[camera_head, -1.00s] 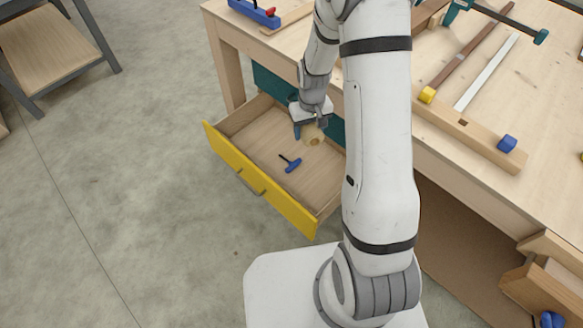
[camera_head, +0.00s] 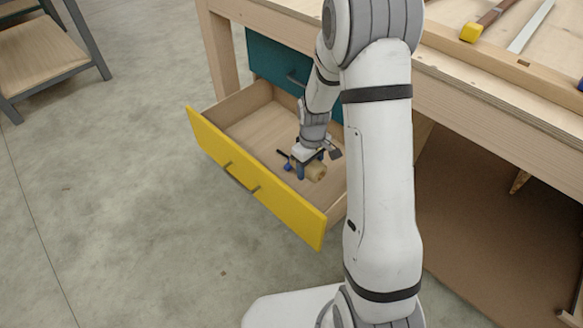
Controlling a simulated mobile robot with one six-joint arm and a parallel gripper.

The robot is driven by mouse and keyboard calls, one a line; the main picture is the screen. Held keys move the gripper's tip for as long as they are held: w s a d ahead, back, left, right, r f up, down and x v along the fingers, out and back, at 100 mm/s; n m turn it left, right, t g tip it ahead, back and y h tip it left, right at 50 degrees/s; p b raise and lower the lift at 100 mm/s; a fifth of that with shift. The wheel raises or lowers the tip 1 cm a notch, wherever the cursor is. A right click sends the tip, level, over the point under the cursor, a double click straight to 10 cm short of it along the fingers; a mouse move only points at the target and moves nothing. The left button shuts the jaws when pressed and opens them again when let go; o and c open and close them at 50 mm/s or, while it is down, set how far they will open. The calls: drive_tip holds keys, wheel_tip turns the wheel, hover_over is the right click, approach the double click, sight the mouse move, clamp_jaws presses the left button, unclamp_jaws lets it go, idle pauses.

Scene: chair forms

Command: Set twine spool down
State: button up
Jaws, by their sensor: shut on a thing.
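The twine spool (camera_head: 317,172) is a small tan roll with a hole in its end. It is low inside the open drawer, lying on its side; I cannot tell whether it touches the drawer floor. My gripper (camera_head: 311,170) points down into the drawer and is shut on the spool, with a blue finger showing at its left. The drawer (camera_head: 252,186) has a yellow front and a pale wooden inside. My gripper partly hides the spool.
A blue-handled tool (camera_head: 287,167) lies in the drawer just left of the spool. The drawer's left part is clear. The wooden workbench (camera_head: 480,105) stands above and to the right, with a teal drawer (camera_head: 272,62) under its top. A shelf stand (camera_head: 45,50) is at the upper left.

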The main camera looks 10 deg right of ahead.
sight(308, 196)
wheel_tip(308, 196, down, 3)
drive_tip(key=shift+r+b, duration=0.15)
drive_tip(key=shift+b, duration=0.55)
wheel_tip(308, 196, down, 9)
drive_tip(key=b, duration=0.4)
drive_tip(key=shift+f, duration=0.2)
drive_tip(key=shift+f, duration=0.1)
drive_tip(key=o, duration=1.1)
drive_tip(key=shift+c, duration=0.2)
